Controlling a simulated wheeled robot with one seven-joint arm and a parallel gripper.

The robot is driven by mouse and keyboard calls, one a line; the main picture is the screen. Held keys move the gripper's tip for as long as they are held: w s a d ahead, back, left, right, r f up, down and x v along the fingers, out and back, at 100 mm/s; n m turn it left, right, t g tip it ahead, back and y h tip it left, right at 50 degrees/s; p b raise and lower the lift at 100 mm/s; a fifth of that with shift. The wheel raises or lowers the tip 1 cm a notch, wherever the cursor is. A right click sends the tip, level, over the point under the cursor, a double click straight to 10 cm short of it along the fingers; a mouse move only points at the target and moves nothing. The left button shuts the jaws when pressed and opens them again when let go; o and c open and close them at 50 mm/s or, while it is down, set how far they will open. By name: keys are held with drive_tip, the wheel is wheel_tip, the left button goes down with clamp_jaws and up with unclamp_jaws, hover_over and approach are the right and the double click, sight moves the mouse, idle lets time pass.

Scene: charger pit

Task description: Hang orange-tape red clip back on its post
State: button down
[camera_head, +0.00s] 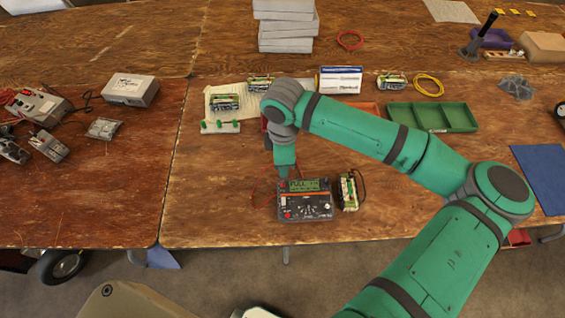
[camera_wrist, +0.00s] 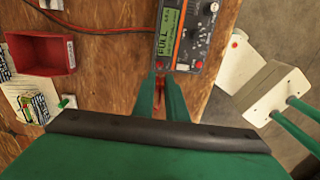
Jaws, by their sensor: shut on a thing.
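The charger (camera_head: 305,206) is a dark box with orange trim and a lit green display, on the table's front part. It also shows at the top of the wrist view (camera_wrist: 186,30), its display reading FULL. My gripper (camera_head: 284,172) points down at the charger's back left corner. In the wrist view my gripper (camera_wrist: 163,84) is shut on a red clip (camera_wrist: 161,82), mostly hidden between the fingers, close to the charger's edge. I cannot make out orange tape or whether the clip touches a post. A red knob (camera_wrist: 182,67) shows on the charger near the fingertips.
A battery pack (camera_head: 348,192) stands against the charger's right side. A red wire (camera_wrist: 112,30) loops on the table beside the charger. A red bin (camera_wrist: 40,53), a green tray (camera_head: 433,117) and a white strip with green posts (camera_head: 220,127) lie farther back. Table is clear front left.

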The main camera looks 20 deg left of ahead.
sight(283, 181)
drive_tip(key=shift+f, duration=3.05)
drive_tip(key=shift+f, duration=0.2)
drive_tip(key=c, duration=1.7)
unclamp_jaws()
drive_tip(key=shift+w, duration=0.1)
drive_tip(key=shift+o, duration=1.1)
drive_tip(key=shift+r, duration=0.1)
drive_tip(key=shift+r, duration=3.65)
